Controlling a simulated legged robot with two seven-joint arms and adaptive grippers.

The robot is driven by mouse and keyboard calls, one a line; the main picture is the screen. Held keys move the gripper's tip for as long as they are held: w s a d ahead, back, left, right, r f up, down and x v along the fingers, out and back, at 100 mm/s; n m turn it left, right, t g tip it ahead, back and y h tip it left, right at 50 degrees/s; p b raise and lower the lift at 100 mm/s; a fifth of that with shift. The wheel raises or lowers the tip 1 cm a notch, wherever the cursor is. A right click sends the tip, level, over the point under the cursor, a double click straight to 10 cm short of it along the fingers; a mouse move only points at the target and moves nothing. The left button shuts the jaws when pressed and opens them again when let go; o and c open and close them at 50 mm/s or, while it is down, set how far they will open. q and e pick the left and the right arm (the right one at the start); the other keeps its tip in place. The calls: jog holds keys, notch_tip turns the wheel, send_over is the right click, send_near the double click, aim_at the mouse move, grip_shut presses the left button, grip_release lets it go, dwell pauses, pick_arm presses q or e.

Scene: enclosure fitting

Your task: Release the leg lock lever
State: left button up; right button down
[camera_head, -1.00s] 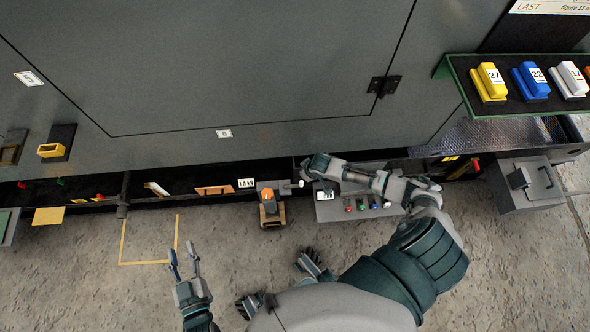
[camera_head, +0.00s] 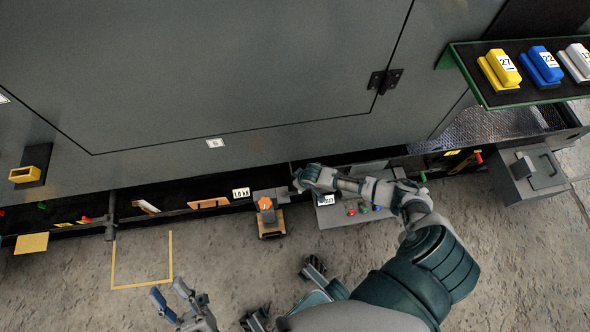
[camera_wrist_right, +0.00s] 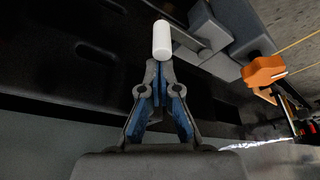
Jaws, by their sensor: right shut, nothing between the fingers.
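A white cylindrical handle (camera_wrist_right: 162,40) on a grey bar (camera_wrist_right: 190,36) shows in the right wrist view; it looks like the lever. My right gripper (camera_wrist_right: 160,70) is shut, with its fingertips just below the handle in the picture; whether they touch it I cannot tell. In the head view the right gripper (camera_head: 300,182) is at the cabinet's lower edge, beside a grey block with an orange knob (camera_head: 265,203), and its arm hides the handle. The orange part also shows in the right wrist view (camera_wrist_right: 264,72). My left gripper (camera_head: 171,294) is open and empty above the floor.
A grey control box (camera_head: 340,214) with coloured buttons lies under my right forearm. A green-edged shelf (camera_head: 470,80) with numbered blocks juts out at upper right. A grey box (camera_head: 530,173) stands at far right. Floor inside the yellow outline (camera_head: 142,286) is clear.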

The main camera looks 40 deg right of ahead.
pick_arm(q)
jog(key=shift+s+r+t, duration=0.25)
jog(key=shift+s+t, duration=0.1)
jog(key=shift+t, duration=0.15)
pick_arm(e)
jog(key=shift+w+f, duration=0.1)
jog(key=shift+f, duration=0.15)
pick_arm(q)
jog(key=shift+w, duration=0.2)
